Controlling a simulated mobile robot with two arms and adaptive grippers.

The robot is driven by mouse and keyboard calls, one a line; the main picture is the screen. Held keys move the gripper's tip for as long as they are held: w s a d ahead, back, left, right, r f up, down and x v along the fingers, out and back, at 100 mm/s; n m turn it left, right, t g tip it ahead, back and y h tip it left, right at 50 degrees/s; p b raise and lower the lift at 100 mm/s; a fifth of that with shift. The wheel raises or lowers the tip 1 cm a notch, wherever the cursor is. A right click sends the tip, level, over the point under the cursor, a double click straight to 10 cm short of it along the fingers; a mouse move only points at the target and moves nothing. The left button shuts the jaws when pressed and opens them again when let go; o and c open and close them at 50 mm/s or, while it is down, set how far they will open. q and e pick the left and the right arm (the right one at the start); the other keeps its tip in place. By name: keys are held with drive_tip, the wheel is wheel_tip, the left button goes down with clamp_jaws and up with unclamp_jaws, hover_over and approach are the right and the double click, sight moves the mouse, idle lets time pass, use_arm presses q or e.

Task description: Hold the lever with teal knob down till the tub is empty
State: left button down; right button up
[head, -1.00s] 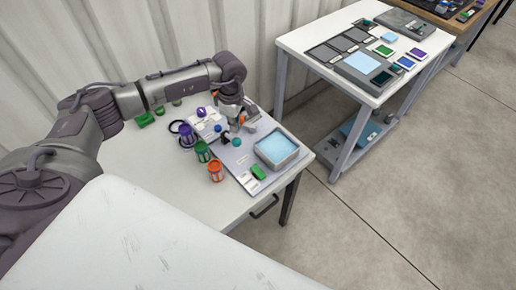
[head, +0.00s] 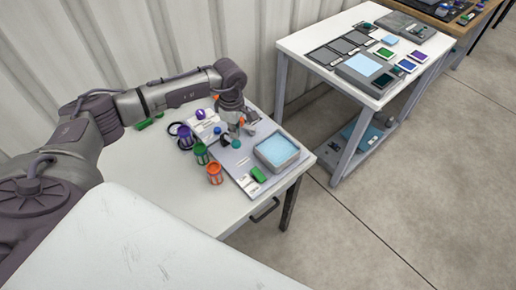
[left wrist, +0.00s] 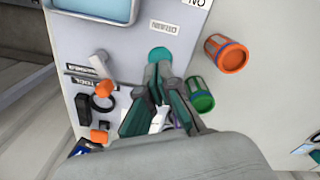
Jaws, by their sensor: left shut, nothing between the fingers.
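The tub (head: 291,159) is a grey square basin with light blue liquid in it, on the grey panel of the near table. Its edge also shows at the top of the left wrist view (left wrist: 134,15). The teal knob (head: 236,144) stands left of the tub; in the left wrist view the knob (left wrist: 160,53) is just beyond my fingertips. Its lever is mostly hidden. My left gripper (left wrist: 158,72) is shut and empty, reaching down over the panel; I cannot tell whether it touches the knob. My right gripper is not in view.
An orange knob (left wrist: 105,88) on a lever sits beside the gripper. Purple (head: 185,137), green (head: 201,154) and orange (head: 215,174) canisters stand close left of the panel. A second table (head: 295,42) stands behind right.

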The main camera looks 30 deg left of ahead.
sight(236, 141)
use_arm(q)
drive_tip(key=shift+f, duration=0.1)
idle(0.6)
drive_tip(key=shift+f+b, duration=2.8)
drive_tip(key=shift+f, duration=0.2)
drive_tip(key=shift+r, duration=0.1)
idle(1.9)
drive_tip(key=shift+r+p, duration=2)
drive_tip(key=shift+r, duration=1.05)
drive_tip(key=shift+f, duration=0.1)
